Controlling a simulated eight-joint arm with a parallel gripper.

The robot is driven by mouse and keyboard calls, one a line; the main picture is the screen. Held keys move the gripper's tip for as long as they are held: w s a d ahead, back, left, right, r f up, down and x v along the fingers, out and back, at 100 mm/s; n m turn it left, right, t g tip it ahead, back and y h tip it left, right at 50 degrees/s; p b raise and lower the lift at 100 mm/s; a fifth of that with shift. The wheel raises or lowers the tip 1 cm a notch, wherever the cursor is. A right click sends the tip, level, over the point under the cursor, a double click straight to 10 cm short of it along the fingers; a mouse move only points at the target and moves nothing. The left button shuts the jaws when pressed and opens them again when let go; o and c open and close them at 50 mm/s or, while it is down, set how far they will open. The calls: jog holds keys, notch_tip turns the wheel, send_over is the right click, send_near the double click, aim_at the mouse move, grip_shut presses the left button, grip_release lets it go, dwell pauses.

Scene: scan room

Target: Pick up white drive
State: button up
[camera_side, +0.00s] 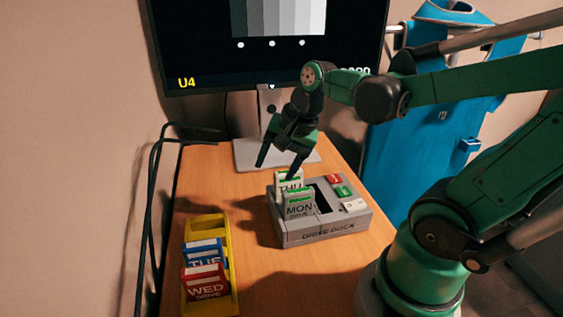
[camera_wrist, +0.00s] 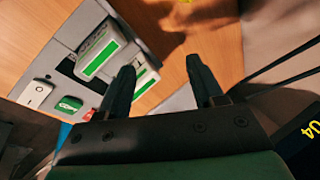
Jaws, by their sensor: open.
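Two white drives with green strips stand upright in the grey drive dock (camera_side: 310,233). The one marked THU (camera_side: 289,187) is behind the one marked MON (camera_side: 298,209). In the wrist view one white drive (camera_wrist: 101,56) is at the upper left, and the other (camera_wrist: 146,78) is partly hidden by a finger. My gripper (camera_side: 279,160) is open and empty. It is above the back of the dock, with one fingertip close to the THU drive's top; I cannot tell whether they touch. In the wrist view my gripper's fingers (camera_wrist: 160,68) are spread, with tabletop between them.
A yellow rack (camera_side: 188,294) at front left holds a blue TUE drive (camera_side: 203,252) and a red WED drive (camera_side: 205,280). The dock has red, green and white buttons on its right. A monitor (camera_side: 200,60) stands behind. Wooden table (camera_side: 262,280) is bare in front.

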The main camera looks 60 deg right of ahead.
aim_at(285, 173)
jog(key=d+m, duration=0.1)
jog(key=m, duration=0.2)
jog(key=d+m+y, duration=0.1)
jog(key=m, duration=0.2)
jog(key=d+f+m+g, duration=0.1)
jog(key=d+m, duration=0.1)
jog(key=m, duration=0.1)
jog(key=shift+s+m+y, duration=0.15)
jog(key=shift+m+y, duration=0.15)
jog(key=shift+y, duration=0.1)
jog(key=m, duration=0.1)
jog(key=d+m, duration=0.1)
jog(key=m, duration=0.1)
jog(key=shift+s+d+f+y, duration=0.15)
jog(key=shift+f+y, duration=0.2)
jog(key=shift+y, duration=0.05)
jog(key=shift+x, duration=2.7)
jog(key=shift+s, duration=0.1)
grip_shut()
